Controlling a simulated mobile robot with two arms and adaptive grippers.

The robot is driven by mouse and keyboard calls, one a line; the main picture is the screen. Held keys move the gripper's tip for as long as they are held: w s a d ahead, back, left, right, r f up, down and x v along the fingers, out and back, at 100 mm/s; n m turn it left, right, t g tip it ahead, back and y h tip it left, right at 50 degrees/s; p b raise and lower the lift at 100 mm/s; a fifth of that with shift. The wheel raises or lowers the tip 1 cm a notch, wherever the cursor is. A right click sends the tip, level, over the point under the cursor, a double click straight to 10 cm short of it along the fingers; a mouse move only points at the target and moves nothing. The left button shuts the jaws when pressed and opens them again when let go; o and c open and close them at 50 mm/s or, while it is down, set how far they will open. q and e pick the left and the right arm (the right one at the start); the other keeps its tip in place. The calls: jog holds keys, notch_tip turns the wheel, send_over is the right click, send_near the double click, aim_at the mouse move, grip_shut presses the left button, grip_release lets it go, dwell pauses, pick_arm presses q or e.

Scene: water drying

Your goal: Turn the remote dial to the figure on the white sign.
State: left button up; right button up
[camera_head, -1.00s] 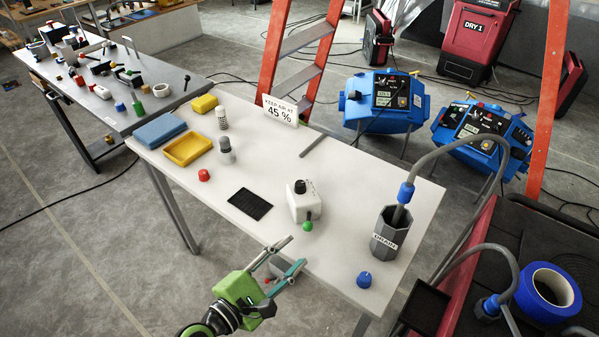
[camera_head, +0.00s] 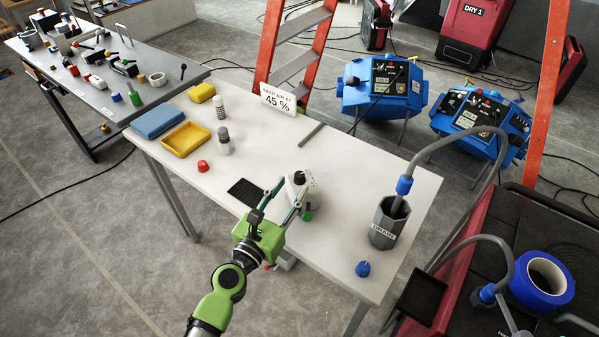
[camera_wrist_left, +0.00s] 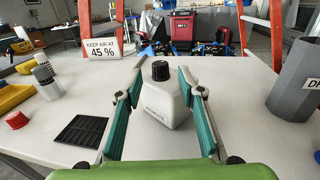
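The remote is a small white box (camera_wrist_left: 165,103) with a black dial (camera_wrist_left: 160,70) on its top and lettering on its front in the left wrist view. The white sign (camera_head: 278,101) reads "KEEP AIR AT 45 %" and stands at the table's far edge. My left gripper (camera_head: 290,190) is open, its fingers on either side of the box; contact cannot be told. The dial's setting is too small to read. My right gripper is not in view.
A black grid mat (camera_head: 246,192), a red cap (camera_head: 203,166), a yellow tray (camera_head: 186,138) and bottles stand left. A grey drain pot (camera_head: 386,224) with a hose and a blue knob (camera_head: 362,269) stand right.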

aim_at(297, 179)
pick_arm(q)
jog(key=x, duration=0.5)
jog(key=shift+w+d, duration=0.2)
jog(key=shift+w, duration=0.15)
grip_shut()
